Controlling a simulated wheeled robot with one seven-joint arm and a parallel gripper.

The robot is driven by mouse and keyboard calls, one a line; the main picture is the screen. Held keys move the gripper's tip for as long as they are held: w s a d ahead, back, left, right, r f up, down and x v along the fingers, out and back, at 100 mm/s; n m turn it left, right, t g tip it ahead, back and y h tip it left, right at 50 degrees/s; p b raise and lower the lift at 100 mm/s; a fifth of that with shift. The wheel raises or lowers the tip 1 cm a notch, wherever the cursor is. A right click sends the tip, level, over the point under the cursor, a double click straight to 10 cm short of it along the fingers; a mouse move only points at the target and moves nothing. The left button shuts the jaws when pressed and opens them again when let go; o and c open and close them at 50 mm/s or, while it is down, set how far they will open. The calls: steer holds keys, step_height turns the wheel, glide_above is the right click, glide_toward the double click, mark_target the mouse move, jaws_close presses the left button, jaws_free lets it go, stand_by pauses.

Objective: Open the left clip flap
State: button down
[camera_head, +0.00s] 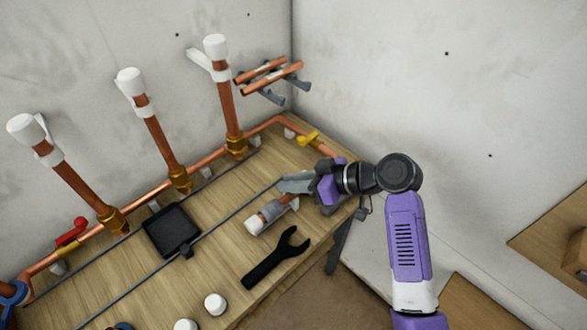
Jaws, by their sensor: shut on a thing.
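Three upright copper pipes stand along the wall, each with a white cap and white clip at the top. The left clip (43,149) is around the left pipe (72,184), under its white cap (24,128). I cannot tell whether its flap is open or shut. My gripper (292,184) is at the right end of the bench, far from the left clip. It is shut on a short copper piece (285,202) with a white end and a grey band; its fingers partly hide the grip.
The wooden bench (215,252) holds a black tray (172,231), a black wrench (275,257) and white caps (215,304). A horizontal copper pipe (205,160) runs along the back, with a red-handled valve (71,232) at left. Two copper pipes (270,74) rest on wall brackets.

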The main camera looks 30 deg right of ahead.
steer(key=g+p, duration=0.1)
steer(key=p, duration=0.1)
steer(key=w+r+g+h+p, duration=0.1)
steer(key=p, duration=0.3)
steer(key=shift+w+a+r+m+g, duration=0.15)
steer(key=shift+a+r+m+g, duration=0.05)
steer(key=shift+r+m+g, duration=0.2)
steer(key=shift+w+a+g+h+p, duration=0.1)
steer(key=shift+w+g+h+p, duration=0.35)
steer(key=shift+g+p, duration=0.6)
steer(key=shift+w+a+f+m+g+h+p, duration=0.15)
steer(key=shift+m+g+h+p, duration=0.25)
steer(key=shift+p, duration=0.4)
steer(key=shift+w+a+f+m+g+h+p, duration=0.1)
steer(key=shift+w+f+m+g+h+p, duration=0.15)
steer(key=shift+g, duration=0.55)
steer(key=shift+w+a+f+m+g+h+p, duration=0.1)
steer(key=shift+w+f+m+g+h+p, duration=0.2)
steer(key=shift+g, duration=0.45)
steer(key=shift+w+r, duration=0.1)
steer(key=c, duration=1.3)
jaws_free()
steer(key=shift+c, duration=0.2)
